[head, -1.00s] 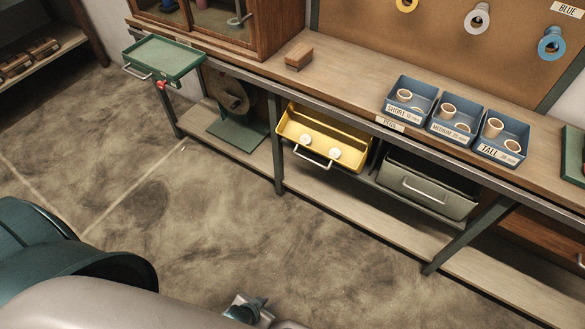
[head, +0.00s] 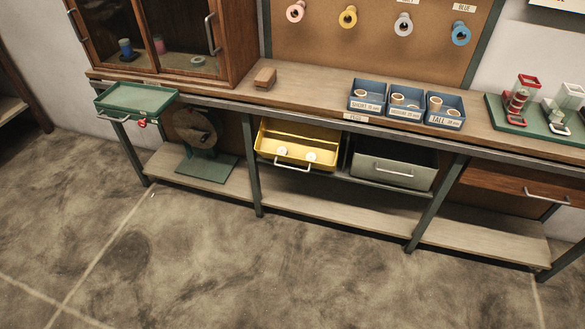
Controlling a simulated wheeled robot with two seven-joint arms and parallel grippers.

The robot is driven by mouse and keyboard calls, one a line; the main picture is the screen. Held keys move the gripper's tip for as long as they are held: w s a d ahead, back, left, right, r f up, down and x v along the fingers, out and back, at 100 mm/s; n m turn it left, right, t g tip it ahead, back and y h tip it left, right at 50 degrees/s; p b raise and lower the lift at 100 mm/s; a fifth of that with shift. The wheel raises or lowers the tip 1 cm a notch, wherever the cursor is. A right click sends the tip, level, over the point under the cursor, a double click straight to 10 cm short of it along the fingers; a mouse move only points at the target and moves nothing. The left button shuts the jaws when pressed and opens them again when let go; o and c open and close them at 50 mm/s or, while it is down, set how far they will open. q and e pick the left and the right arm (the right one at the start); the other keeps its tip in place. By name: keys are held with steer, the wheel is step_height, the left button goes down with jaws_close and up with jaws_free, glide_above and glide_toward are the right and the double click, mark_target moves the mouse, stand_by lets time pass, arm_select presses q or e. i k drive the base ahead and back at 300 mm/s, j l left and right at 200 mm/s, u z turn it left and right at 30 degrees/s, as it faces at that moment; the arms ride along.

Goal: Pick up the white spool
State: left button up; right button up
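Two small white round pieces lie in the open yellow drawer, the left white piece (head: 282,152) and the right white piece (head: 310,156). They look like spools but are too small to be sure. A white-grey roll (head: 403,24) hangs on the brown pegboard (head: 340,45). A pale ring-shaped thing (head: 198,61) lies behind the glass of the wooden cabinet, beside a blue spool (head: 126,48) and a pink spool (head: 159,45). Neither of my grippers shows in the head view.
The yellow drawer (head: 272,132) and grey drawer (head: 393,158) hang under the long workbench (head: 300,95). Three blue bins with tan rings stand on it, the middle one (head: 403,112) among them. A green tray (head: 134,98) juts out at left. The floor in front is clear.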

mark_target(283, 151)
steer(key=z, duration=1.45)
steer(key=u, duration=1.6)
steer(key=i+l+u, duration=0.15)
steer(key=i+l, duration=0.15)
